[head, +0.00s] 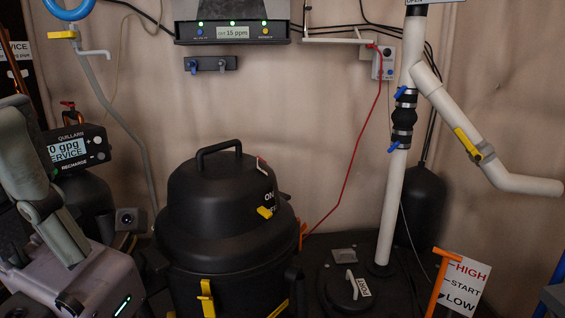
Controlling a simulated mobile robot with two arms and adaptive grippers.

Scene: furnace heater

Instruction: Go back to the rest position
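My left gripper (32,160) is in the head view at the left edge. Its grey finger links point up above a mauve-grey housing (100,285) with a small green light. Part of it is cut off by the frame, and I cannot tell whether it is open or shut. I see nothing held in it. It is in front of a black meter (78,149) reading "SERVICE", with no clear contact.
A black canister (222,230) with a handle and yellow latches stands at the centre. A white pipe (398,185) with blue and yellow valves rises on the right. A HIGH/START/LOW sign (462,283) stands lower right. A control box (232,30) is on the wall.

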